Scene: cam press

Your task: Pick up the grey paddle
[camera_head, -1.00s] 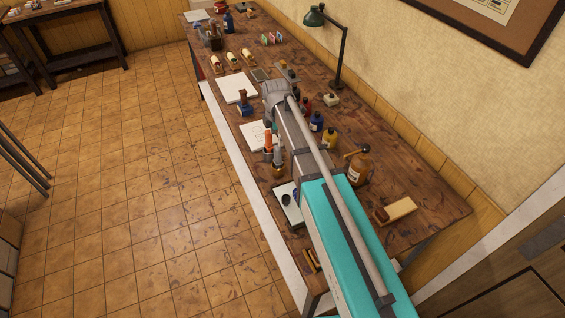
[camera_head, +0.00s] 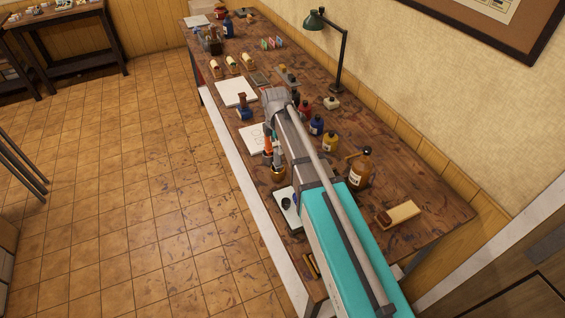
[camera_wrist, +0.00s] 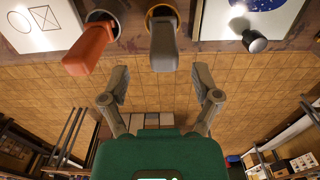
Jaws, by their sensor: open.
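The grey paddle (camera_wrist: 163,45) stands out in the wrist view, its flat grey end towards me and its far end at a yellow ring. In the head view it seems to be the small upright grey piece (camera_head: 278,156) on a brass-coloured base near the bench's front edge. An orange paddle (camera_wrist: 88,50) is left of it in the wrist view and also shows in the head view (camera_head: 267,143). My gripper (camera_wrist: 161,75) is open and empty, its fingers either side of the grey paddle's line but apart from it. The arm hides the gripper in the head view.
White sheets flank the paddles; a dark-knobbed item (camera_wrist: 255,41) is right of them. Several bottles, including a large brown one (camera_head: 358,170), stand behind my arm, with a green lamp (camera_head: 316,19) further back. The floor (camera_head: 140,190) in front is clear.

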